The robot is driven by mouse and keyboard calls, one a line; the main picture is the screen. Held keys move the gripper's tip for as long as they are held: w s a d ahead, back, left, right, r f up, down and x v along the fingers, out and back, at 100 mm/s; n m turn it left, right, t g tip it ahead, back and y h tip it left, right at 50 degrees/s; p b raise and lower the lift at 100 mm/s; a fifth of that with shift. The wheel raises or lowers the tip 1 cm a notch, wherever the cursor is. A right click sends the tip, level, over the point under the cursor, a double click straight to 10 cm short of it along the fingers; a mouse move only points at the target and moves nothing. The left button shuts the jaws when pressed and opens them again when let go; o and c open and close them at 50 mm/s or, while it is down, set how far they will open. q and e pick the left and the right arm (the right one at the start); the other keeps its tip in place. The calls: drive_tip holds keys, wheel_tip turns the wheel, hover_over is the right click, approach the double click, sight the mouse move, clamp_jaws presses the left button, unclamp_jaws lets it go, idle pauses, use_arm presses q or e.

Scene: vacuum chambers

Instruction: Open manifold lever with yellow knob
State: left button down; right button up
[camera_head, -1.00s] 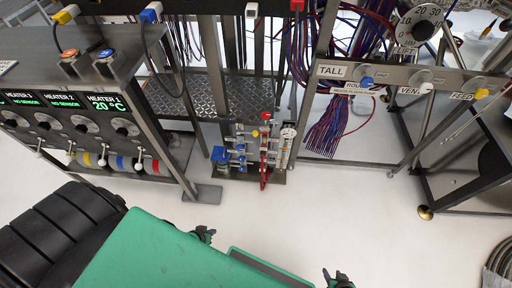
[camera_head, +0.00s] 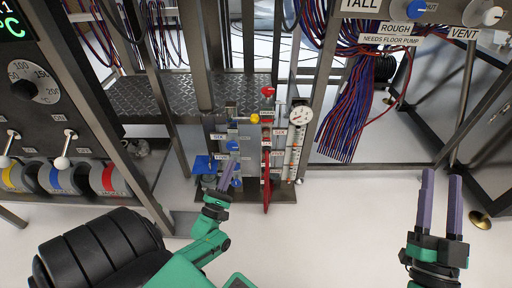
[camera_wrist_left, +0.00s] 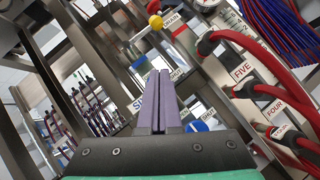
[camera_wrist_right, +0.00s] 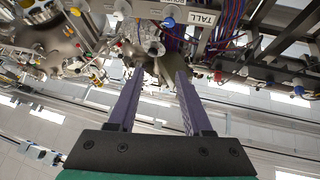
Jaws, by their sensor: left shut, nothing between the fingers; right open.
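The yellow knob (camera_head: 254,119) sits on a lever near the top of the manifold (camera_head: 262,193), which stands low on the floor between the frame posts. The knob also shows in the left wrist view (camera_wrist_left: 155,22), above and slightly left of the fingertips. My left gripper (camera_head: 228,170) is shut and empty, in front of the manifold's blue-knob valves, lower and to the left of the yellow knob. Its purple fingers also show in the left wrist view (camera_wrist_left: 162,75). My right gripper (camera_head: 441,175) is open and empty, well to the right over the floor.
A heater panel (camera_head: 60,110) stands at left. Frame posts (camera_head: 322,70) flank the manifold. The floor (camera_head: 345,235) in front is clear.

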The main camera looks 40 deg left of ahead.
use_arm(q)
drive_tip(key=shift+r, duration=0.2)
use_arm(e)
drive_tip(key=shift+r, duration=0.2)
